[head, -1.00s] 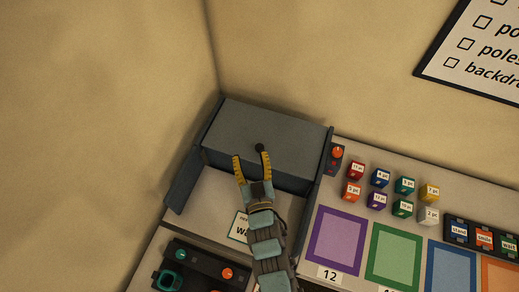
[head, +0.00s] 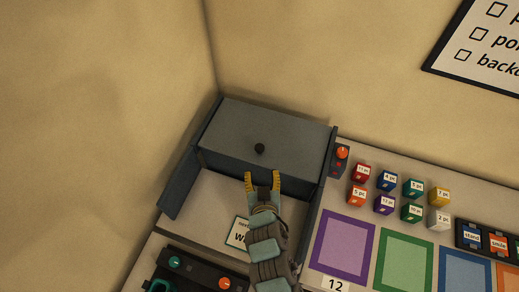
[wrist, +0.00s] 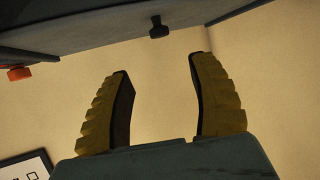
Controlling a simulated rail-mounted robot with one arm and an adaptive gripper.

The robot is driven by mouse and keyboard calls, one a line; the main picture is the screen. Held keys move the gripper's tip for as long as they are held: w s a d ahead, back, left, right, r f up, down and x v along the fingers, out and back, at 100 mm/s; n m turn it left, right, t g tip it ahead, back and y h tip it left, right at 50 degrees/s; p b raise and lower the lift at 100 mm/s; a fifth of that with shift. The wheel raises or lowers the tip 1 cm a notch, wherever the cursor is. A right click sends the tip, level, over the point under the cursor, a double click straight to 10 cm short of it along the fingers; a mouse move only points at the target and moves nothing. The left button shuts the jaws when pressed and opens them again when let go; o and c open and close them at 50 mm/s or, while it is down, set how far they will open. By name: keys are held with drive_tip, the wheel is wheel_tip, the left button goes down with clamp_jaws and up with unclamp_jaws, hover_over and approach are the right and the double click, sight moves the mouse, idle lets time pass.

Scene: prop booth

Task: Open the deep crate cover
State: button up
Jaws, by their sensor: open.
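The deep crate is a dark grey box in the corner, with a flat grey cover (head: 285,130) that looks closed. A small black knob (head: 259,148) sits on the cover near its front edge; it also shows in the wrist view as a dark knob (wrist: 158,28). My gripper (head: 262,178) is just in front of the knob in the head view, with its two yellow ribbed fingers apart and empty. In the wrist view the open fingers (wrist: 160,85) stand either side of empty space, with the knob beyond them and apart from them.
Grey side panels (head: 184,178) flank the crate. A small box with an orange button (head: 341,155) stands right of it, then several labelled cubes (head: 387,181) and coloured squares (head: 343,245). A dark control box (head: 200,270) lies at the front left. Walls rise close behind and left.

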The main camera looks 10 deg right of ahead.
sight(259, 147)
drive_tip(key=p+x, duration=0.1)
drive_tip(key=x, duration=1.3)
drive_tip(key=shift+w, duration=0.3)
drive_tip(key=shift+c, duration=0.2)
